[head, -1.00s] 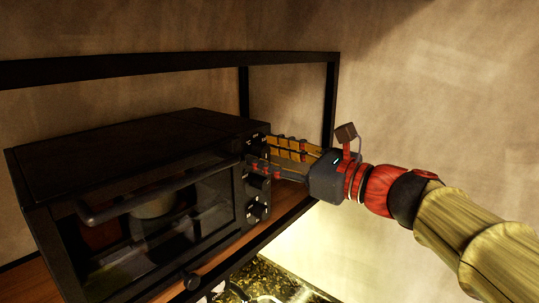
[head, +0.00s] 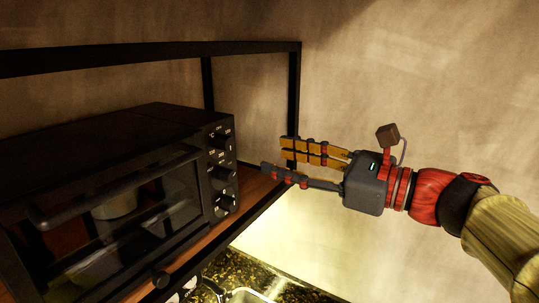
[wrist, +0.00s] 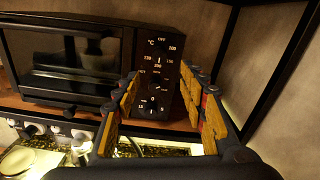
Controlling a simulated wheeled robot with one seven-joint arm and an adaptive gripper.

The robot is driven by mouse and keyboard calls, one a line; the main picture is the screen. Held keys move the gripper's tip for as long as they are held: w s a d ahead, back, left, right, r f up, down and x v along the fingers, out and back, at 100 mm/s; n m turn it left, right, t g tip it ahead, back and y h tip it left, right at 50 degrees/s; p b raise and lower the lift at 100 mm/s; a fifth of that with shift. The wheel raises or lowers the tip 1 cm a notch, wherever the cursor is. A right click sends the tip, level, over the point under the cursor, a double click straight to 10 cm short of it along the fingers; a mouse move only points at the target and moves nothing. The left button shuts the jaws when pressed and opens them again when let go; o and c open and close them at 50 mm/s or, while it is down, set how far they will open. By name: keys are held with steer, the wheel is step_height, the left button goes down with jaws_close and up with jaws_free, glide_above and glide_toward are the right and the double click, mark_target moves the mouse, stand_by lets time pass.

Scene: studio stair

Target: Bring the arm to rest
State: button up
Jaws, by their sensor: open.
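My gripper (head: 275,160) is open and empty, to the right of the black toaster oven, apart from its control panel. Its fingers point left toward the oven. In the wrist view my gripper (wrist: 165,105) has its fingers spread, with the oven's knobs and dial markings showing behind and between them. The toaster oven (head: 130,125) stands on a wooden shelf with its glass door shut; a pale round thing shows dimly inside. The oven also shows in the wrist view (wrist: 55,30).
A black metal frame (head: 294,100) rises around the wooden shelf (head: 258,190), close to my fingers. Below is a dark speckled counter (head: 265,265) with a sink edge. In the wrist view, a stove's knobs (wrist: 80,135) show at lower left. The wall side at right is open.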

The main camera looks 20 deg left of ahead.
steer(key=shift+d, duration=0.2)
steer(key=s+d+f+n+h, duration=0.1)
steer(key=d+f+n+h, duration=0.15)
steer(key=f, duration=0.45)
steer(key=s+d+f+n+g+h+b, duration=0.1)
steer(key=s+d+f+n+h, duration=0.2)
steer(key=f, duration=0.4)
steer(key=d+f+n+h, duration=0.1)
steer(key=f+n+h, duration=0.1)
steer(key=f+n, duration=0.45)
steer(key=s+d+f+n+h+b, duration=0.3)
steer(key=s+d+f+h+b, duration=0.2)
steer(key=d+f, duration=0.6)
steer(key=s+d+f+n+t+h+b, duration=0.1)
steer(key=s+d+f+n+h+b, duration=0.3)
steer(key=d+f, duration=0.8)
steer(key=s+f+h+b, duration=0.1)
steer(key=s+f+b, duration=0.1)
steer(key=b, duration=0.1)
steer(key=shift+s+t, duration=0.3)
steer(key=shift+r, duration=0.1)
steer(key=shift+c, duration=0.2)
